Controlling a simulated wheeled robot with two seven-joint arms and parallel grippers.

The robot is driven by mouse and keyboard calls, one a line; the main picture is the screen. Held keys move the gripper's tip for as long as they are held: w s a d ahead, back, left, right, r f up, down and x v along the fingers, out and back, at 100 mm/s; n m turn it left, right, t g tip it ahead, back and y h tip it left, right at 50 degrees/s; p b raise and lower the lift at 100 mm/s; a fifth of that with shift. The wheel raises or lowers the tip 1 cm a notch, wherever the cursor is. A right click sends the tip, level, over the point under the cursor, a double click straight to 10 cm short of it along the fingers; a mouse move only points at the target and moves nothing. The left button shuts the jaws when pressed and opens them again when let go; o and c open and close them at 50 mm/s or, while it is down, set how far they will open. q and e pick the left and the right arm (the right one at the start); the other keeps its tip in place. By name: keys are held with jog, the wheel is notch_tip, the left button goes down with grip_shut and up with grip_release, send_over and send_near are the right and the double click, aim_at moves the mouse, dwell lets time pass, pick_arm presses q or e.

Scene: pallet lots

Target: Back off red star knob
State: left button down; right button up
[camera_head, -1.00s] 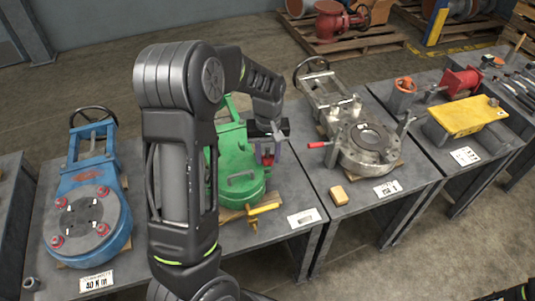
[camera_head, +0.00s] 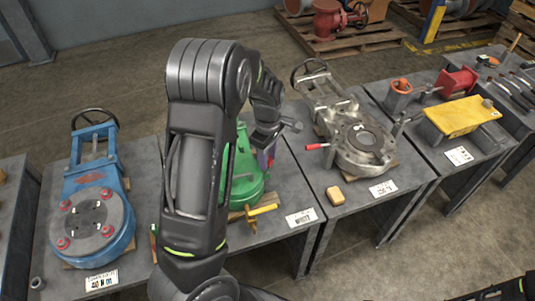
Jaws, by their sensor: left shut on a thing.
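The green valve body (camera_head: 243,178) sits on the second table from the left, partly hidden behind my left arm. A small purple and red part (camera_head: 269,157) shows at its right edge; I take the red to be the star knob, but its shape is too small and covered to make out. My left gripper (camera_head: 275,140) is at this part, shut on the knob; the contact itself is mostly hidden by the gripper and arm. My right gripper is out of view; only a piece of my right arm shows at the bottom right.
A blue valve (camera_head: 95,205) stands on the left table. A silver valve (camera_head: 362,140) with a red-tipped lever (camera_head: 316,146) stands close on the right. A yellow tool (camera_head: 262,210) and a wooden block (camera_head: 335,195) lie near the front. A yellow plate (camera_head: 463,116) is farther right.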

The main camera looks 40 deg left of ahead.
pick_arm(q)
jog(key=shift+w+n, duration=0.1)
jog(key=shift+n, duration=0.7)
jog(key=c, duration=0.9)
grip_release()
notch_tip(320, 180, up, 8)
jog(key=shift+f, duration=0.1)
jog(key=shift+p, duration=0.3)
